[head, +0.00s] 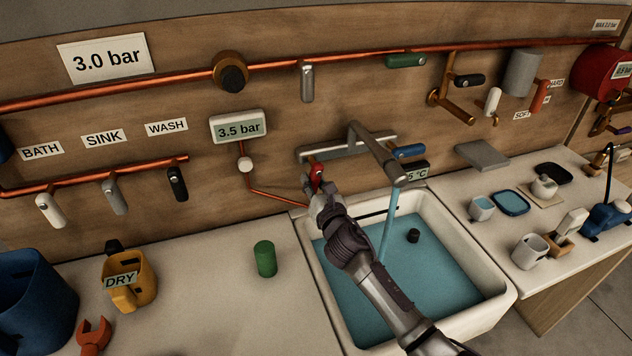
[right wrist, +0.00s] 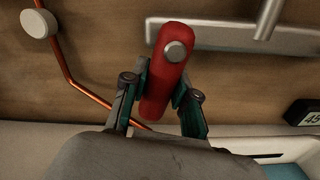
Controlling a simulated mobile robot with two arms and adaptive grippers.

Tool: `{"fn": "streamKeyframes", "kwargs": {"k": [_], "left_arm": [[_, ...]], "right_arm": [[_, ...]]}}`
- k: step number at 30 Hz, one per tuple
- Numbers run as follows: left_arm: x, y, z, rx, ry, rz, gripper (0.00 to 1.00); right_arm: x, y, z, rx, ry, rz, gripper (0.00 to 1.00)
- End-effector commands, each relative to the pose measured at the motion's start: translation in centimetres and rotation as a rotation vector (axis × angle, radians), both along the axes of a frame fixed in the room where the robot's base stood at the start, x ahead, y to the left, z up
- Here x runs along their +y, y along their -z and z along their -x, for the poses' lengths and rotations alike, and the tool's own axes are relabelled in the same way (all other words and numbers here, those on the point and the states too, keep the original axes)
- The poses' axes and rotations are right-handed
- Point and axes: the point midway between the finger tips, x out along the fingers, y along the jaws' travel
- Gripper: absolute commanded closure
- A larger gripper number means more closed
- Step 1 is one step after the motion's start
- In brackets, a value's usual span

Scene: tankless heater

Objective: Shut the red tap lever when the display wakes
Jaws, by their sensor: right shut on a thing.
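The red tap lever (head: 316,178) hangs from the grey mixer bar (head: 345,149) on the wooden wall. My right gripper (head: 316,196) is shut on the lever's lower end. In the right wrist view the red lever (right wrist: 166,75) stands between the two fingers of the gripper (right wrist: 160,97), tilted slightly. A small display (head: 418,172) behind the sink shows "5 °C", its left part hidden by the tap; in the right wrist view the display (right wrist: 303,112) shows "45" and is cut off by the frame edge. Water runs from the spout (head: 378,152). My left gripper is out of view.
The white sink (head: 487,310) holds blue water with a black plug (head: 413,236). A blue lever (head: 407,152) sits right of the spout. A 3.5 bar gauge (head: 239,127) hangs left. A green cylinder (head: 265,259) and yellow DRY mug (head: 131,285) stand on the left counter.

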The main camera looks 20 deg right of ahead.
Motion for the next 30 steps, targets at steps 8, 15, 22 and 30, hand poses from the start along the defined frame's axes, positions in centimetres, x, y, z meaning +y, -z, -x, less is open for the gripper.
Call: {"fn": "streamKeyframes", "kwargs": {"k": [8,15,22,30], "left_arm": [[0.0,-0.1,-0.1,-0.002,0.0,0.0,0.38],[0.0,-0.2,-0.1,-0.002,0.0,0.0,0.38],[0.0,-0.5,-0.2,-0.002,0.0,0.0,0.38],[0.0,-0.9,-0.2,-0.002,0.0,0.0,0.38]], "right_arm": [[1.0,-0.4,0.0,0.009,-0.001,-0.264,1.0],[1.6,-0.9,0.1,0.017,0.0,-0.492,1.0],[2.1,-1.5,0.1,0.024,0.0,-0.711,1.0],[2.5,-2.3,0.1,0.034,0.001,-0.961,1.0]]}}
